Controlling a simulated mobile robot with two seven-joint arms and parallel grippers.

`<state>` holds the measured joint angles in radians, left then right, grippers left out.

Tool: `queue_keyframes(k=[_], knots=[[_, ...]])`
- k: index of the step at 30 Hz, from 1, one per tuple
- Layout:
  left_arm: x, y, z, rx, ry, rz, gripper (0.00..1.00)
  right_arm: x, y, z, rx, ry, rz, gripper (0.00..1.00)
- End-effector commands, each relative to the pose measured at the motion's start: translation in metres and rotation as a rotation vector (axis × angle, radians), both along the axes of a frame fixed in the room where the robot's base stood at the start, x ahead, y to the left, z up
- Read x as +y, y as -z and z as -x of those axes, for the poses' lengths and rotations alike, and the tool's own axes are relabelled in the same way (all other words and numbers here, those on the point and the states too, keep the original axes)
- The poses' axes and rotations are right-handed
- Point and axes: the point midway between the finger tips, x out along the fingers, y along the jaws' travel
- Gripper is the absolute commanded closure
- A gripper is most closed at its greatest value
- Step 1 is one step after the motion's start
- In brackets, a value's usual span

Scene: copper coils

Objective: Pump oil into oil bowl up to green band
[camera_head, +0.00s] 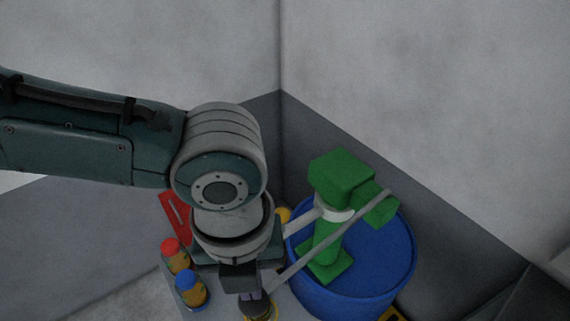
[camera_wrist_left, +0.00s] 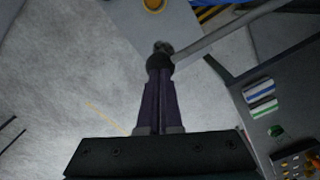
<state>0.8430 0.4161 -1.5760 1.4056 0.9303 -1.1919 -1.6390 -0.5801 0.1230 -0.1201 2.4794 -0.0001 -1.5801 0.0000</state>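A green hand pump (camera_head: 340,177) stands on top of a blue drum (camera_head: 374,262). Its long grey lever (camera_head: 325,243) slopes down to the left and also shows in the left wrist view (camera_wrist_left: 225,36). A dark round knob (camera_wrist_left: 159,61) sits at the lever's end. My left gripper (camera_head: 251,297) points down there; in the left wrist view its fingers (camera_wrist_left: 160,85) are close together with the knob at their tips, seemingly gripping it. An oil bowl cannot be made out clearly, nor any oil level or green band. My right gripper is not in view.
A red-topped bottle (camera_head: 175,257) and a blue-topped bottle (camera_head: 191,289) stand left of my left wrist, near a red object (camera_head: 175,218). Grey walls meet behind the drum. A yellow round item (camera_wrist_left: 153,5) lies on a grey surface.

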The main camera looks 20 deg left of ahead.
Motion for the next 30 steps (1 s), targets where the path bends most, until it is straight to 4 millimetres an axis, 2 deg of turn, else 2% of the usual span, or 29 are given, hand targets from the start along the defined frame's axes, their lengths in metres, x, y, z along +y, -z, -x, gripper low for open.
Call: queue_keyframes(k=[30], knots=[[-0.007, -0.108, -0.008, 0.000, 0.000, 0.001, 1.00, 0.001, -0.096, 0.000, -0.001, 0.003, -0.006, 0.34]])
